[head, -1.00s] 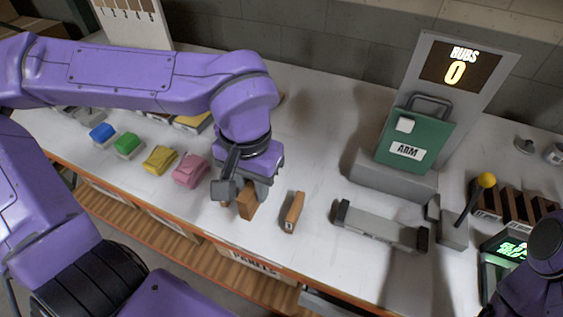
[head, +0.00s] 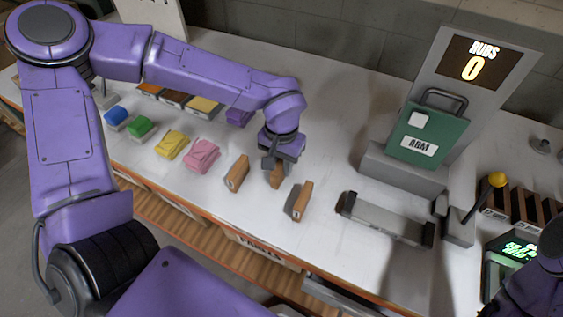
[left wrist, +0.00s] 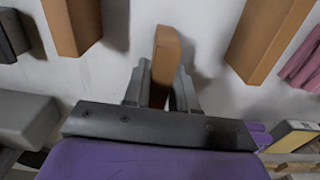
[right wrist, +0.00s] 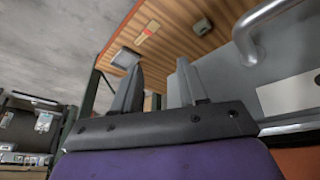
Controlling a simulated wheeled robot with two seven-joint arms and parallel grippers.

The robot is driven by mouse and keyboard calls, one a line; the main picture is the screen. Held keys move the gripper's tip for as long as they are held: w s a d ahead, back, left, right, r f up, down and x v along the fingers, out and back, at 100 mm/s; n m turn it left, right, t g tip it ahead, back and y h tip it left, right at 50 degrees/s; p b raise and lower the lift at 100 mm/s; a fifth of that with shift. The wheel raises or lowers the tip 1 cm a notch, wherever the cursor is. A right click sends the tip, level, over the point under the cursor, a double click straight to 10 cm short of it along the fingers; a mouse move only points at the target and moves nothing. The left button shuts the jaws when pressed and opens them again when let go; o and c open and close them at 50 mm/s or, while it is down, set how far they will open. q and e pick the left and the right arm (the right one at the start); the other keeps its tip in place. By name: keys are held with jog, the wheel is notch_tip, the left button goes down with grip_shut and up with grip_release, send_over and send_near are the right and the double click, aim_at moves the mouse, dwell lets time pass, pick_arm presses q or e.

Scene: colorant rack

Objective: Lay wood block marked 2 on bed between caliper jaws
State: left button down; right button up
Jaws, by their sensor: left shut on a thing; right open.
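Three brown wood blocks stand near the bench's front edge: a left one (head: 237,173), a middle one (head: 277,179) and a right one (head: 302,200). Their numbers are too small to read. My left gripper (head: 273,166) is shut on the middle block, which also shows between its fingers in the left wrist view (left wrist: 165,50). I cannot tell clearly whether this block touches the bench. The grey caliper bed (head: 388,219) lies to the right, empty, between a dark left jaw (head: 347,203) and right jaw (head: 429,235). My right gripper (right wrist: 155,92) is open and empty.
Pink (head: 202,154), yellow (head: 172,144), green (head: 141,126) and blue (head: 116,116) pieces line the bench at left. A green ABM panel (head: 428,133) stands behind the caliper. A yellow-knobbed lever (head: 497,180) rises at right. The bench (head: 330,130) behind the blocks is clear.

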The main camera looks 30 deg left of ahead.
pick_arm(q)
jog(key=shift+s, duration=0.1)
jog(key=c, duration=0.9)
grip_release()
